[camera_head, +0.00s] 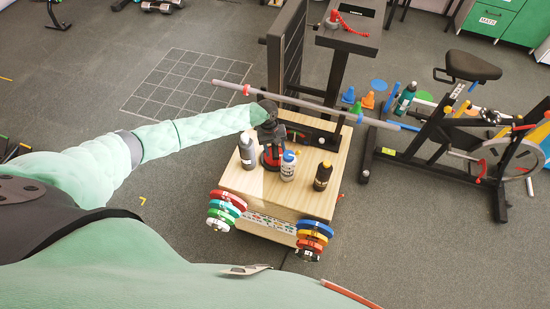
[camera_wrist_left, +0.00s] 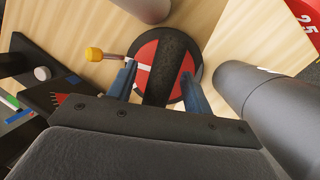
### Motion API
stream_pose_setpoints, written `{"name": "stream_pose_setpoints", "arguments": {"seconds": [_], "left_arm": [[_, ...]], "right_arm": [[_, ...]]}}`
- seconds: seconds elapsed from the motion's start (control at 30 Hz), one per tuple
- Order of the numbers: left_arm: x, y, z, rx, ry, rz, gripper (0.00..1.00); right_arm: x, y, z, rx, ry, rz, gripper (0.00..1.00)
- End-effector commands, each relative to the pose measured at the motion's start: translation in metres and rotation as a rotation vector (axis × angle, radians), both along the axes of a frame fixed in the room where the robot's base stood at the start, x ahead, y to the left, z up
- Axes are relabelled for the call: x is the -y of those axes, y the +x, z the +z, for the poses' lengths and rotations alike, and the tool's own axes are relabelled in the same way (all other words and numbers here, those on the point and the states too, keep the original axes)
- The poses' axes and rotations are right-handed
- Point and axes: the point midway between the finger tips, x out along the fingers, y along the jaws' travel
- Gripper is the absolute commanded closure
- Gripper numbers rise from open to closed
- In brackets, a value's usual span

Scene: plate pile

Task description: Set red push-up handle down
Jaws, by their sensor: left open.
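The red push-up handle (camera_head: 271,161) stands on the wooden box top (camera_head: 235,180), directly below my left gripper (camera_head: 268,125). In the left wrist view the handle shows as a round red base (camera_wrist_left: 147,52) with a white stripe and a dark rim, with a black grip bar (camera_wrist_left: 168,65) across it. My left gripper's two blue fingers (camera_wrist_left: 160,88) are apart, one on each side of the black bar. Contact between fingers and bar cannot be made out. The base appears to rest on the wood. My right gripper is not in view.
A grey bottle (camera_head: 247,153) stands close left of the handle, a white-and-blue bottle (camera_head: 289,167) to its right, and a dark bottle (camera_head: 323,176) farther right. A long barbell bar (camera_head: 310,103) crosses behind. Colored weights (camera_head: 226,209) sit at the box front.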

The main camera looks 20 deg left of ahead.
Motion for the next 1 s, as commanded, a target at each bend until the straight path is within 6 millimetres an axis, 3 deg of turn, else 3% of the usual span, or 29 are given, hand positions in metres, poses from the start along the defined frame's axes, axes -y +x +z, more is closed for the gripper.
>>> {"name": "stream_pose_setpoints", "arguments": {"seconds": [0.03,0.27,1.0], "left_arm": [[-0.0001,0.0001,0.0001,0.000,0.000,0.000,0.53],[-0.0001,0.0001,0.0003,0.000,0.000,0.000,0.99],[-0.0003,0.0000,0.0005,0.000,0.000,0.000,1.00]], "right_arm": [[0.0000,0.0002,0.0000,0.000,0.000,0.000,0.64],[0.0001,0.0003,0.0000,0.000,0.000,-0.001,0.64],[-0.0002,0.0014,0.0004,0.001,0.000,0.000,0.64]]}}
